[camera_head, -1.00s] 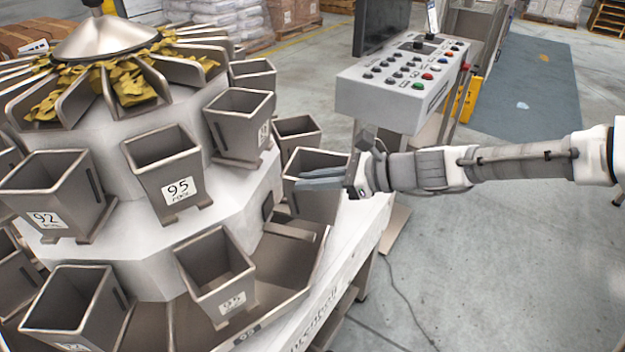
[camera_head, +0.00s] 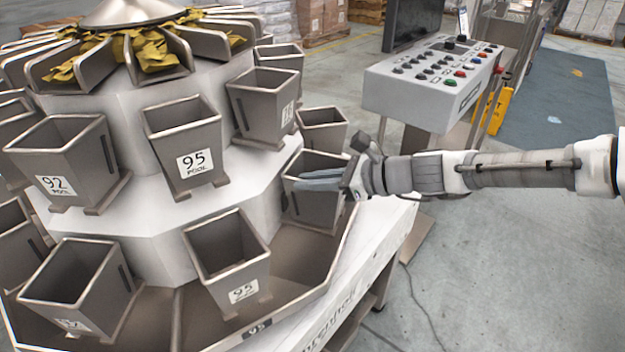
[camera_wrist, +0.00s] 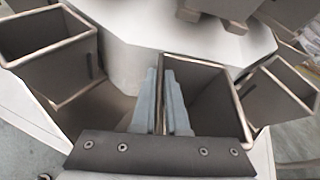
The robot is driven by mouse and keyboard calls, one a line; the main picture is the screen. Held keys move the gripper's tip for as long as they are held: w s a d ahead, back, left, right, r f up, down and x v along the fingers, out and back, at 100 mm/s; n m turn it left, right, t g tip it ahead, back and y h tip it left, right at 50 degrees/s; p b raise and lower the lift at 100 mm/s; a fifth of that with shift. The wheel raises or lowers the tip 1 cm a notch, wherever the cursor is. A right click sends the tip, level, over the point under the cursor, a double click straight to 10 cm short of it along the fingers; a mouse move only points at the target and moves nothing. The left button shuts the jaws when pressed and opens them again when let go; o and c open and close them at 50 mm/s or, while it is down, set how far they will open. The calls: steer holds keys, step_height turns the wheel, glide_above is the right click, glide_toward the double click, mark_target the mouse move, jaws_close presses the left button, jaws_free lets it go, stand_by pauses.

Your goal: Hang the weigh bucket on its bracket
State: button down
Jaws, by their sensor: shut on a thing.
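My gripper (camera_head: 322,181) is shut on the near wall of a grey metal weigh bucket (camera_head: 312,212), at the right side of the weigher's lower tier. In the wrist view, the two fingers (camera_wrist: 165,100) straddle one wall of this open, empty bucket (camera_wrist: 215,85). The bucket looks upright and close against the white weigher body (camera_head: 262,195). Its bracket is hidden behind it, so I cannot tell whether the bucket is seated. My fingers and wrist cover part of the bucket in the head view.
Upper bucket 95 (camera_head: 185,150) and bucket 92 (camera_head: 70,165) hang on the tier above. A control console (camera_head: 430,90) stands behind my arm.

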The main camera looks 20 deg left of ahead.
steer(key=shift+f, duration=0.3)
stand_by(0.5)
steer(key=c, duration=0.9)
jaws_free()
steer(key=shift+o, duration=0.2)
steer(key=shift+f, duration=0.1)
steer(key=shift+d, duration=0.1)
steer(key=p+v, duration=0.5)
steer(key=v, duration=1.2)
steer(key=shift+s+d, duration=0.1)
